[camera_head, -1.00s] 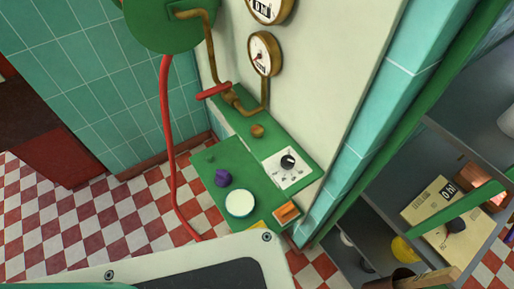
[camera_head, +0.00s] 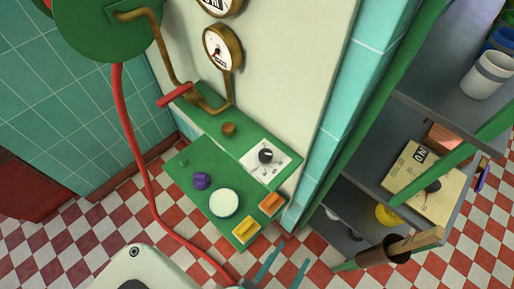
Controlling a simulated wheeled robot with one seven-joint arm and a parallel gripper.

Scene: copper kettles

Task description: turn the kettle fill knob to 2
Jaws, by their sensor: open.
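A black knob (camera_head: 265,156) sits on a white dial plate (camera_head: 252,166) at the right of the green control panel (camera_head: 200,152). It is the only knob on the panel with a scale, and its marks are too small to read. A label naming the kettle fill is not legible. My gripper (camera_head: 284,265) shows at the bottom edge as two slim teal fingers, spread apart and empty. It is below and in front of the panel, clear of the knob. The rest of the gripper is out of frame.
A red hose (camera_head: 140,165) hangs at left. Shelves at right hold a cream box (camera_head: 420,180) with a dark knob.

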